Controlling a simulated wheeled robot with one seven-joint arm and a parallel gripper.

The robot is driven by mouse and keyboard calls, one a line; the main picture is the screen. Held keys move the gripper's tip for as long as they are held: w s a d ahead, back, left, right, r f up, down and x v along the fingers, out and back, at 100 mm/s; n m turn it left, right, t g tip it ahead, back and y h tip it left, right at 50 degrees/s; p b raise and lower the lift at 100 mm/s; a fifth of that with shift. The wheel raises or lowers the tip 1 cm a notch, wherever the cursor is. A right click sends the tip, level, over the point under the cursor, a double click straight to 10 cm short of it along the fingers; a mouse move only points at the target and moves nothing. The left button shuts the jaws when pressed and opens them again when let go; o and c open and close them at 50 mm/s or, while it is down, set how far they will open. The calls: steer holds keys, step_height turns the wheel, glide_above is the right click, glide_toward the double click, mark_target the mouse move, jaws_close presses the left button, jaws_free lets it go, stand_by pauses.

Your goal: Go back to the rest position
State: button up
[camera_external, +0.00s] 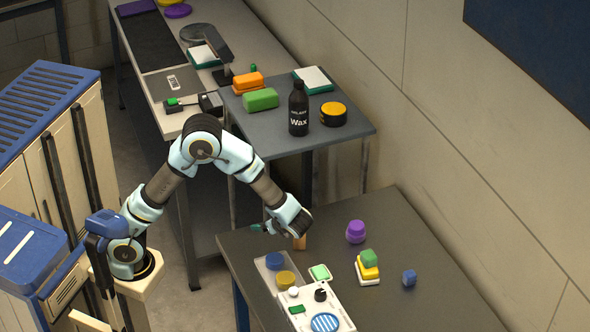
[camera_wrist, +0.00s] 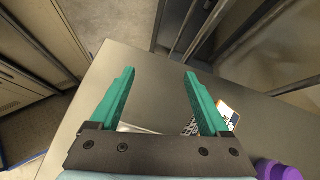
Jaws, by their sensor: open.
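My gripper (camera_external: 258,228) is above the left back part of the near dark table (camera_external: 400,225), its teal fingers pointing left. In the wrist view my gripper (camera_wrist: 159,73) shows two teal fingers spread apart with nothing between them, over the bare tabletop (camera_wrist: 150,95) and its edge. My arm reaches out bent in an arch from its base at the left.
A small tan-orange item (camera_external: 299,242) is by my wrist. A white caddy (camera_external: 340,322), blue (camera_external: 274,261) and yellow round items, stacked blocks (camera_external: 368,270), a purple item (camera_external: 356,232) and a blue cube (camera_external: 409,278) are nearby. A wax bottle (camera_external: 298,112) stands on the table behind.

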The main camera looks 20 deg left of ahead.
steer(key=a+n+g, duration=0.1)
steer(key=a, duration=0.2)
steer(key=a+f+n+g, duration=0.1)
steer(key=a+n, duration=0.1)
steer(key=a, duration=0.1)
steer(key=a+f+n+g+h, duration=0.1)
steer(key=a+n+g, duration=0.1)
steer(key=shift+w+a, duration=0.25)
steer(key=shift+a, duration=0.15)
steer(key=a+n+h, duration=0.1)
steer(key=a+n, duration=0.1)
steer(key=a+n+g, duration=0.1)
steer(key=a, duration=0.1)
steer(key=s+a+f+n+g+h+b, duration=0.1)
steer(key=a+n, duration=0.1)
steer(key=shift+a+f+n+h, duration=0.1)
steer(key=shift+a+n+h, duration=0.15)
steer(key=shift+n+h, duration=0.05)
steer(key=s+a+n+t+h, duration=0.1)
steer(key=a+n+h, duration=0.3)
steer(key=a+n, duration=0.6)
steer(key=shift+n+h+b, duration=0.4)
steer(key=shift+n+b, duration=0.05)
steer(key=shift+n, duration=0.65)
steer(key=shift+s+a, duration=0.1)
